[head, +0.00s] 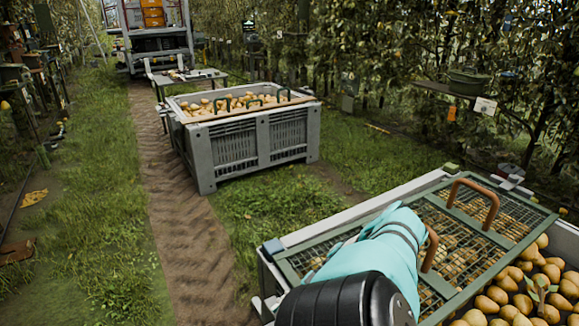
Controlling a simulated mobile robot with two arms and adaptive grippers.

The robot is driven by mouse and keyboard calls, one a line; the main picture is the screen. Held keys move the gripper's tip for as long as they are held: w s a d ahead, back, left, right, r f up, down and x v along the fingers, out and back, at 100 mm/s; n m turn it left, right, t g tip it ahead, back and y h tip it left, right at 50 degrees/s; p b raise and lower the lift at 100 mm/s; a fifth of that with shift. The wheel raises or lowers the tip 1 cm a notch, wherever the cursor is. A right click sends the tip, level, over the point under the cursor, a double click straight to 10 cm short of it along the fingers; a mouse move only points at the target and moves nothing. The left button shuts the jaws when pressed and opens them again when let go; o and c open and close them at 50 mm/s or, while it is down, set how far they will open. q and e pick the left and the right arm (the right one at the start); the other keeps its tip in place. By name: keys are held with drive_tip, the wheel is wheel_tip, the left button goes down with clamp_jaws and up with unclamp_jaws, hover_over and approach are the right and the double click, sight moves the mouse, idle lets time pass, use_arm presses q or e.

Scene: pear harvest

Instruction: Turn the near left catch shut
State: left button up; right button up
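A grey crate of pears at the lower right carries a green-framed mesh lid (345,240) with two brown handles (477,200). Part of the crate is open, with pears (520,290) showing. A pale block (272,246) sits at the lid's left corner, and a small pale piece (262,305) sticks out from the crate's left side below it. I cannot tell whether either is the near left catch, or how it is turned. One of my arms, black with a teal sleeve, reaches over the lid and hides part of it.
A second grey crate (240,148) full of pears stands on the grass ahead, with a low table (190,76) behind it. A dirt track (170,190) runs past on the left. Fruit trees and a shelf (445,88) line the right.

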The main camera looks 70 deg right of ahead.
drive_tip(key=shift+s, duration=0.1)
drive_tip(key=v, duration=1)
drive_tip(key=shift+d+r, duration=0.1)
drive_tip(key=shift+d, duration=0.2)
drive_tip(key=shift+s+d+r, duration=0.25)
drive_tip(key=shift+s+d, duration=0.15)
drive_tip(key=shift+d, duration=0.05)
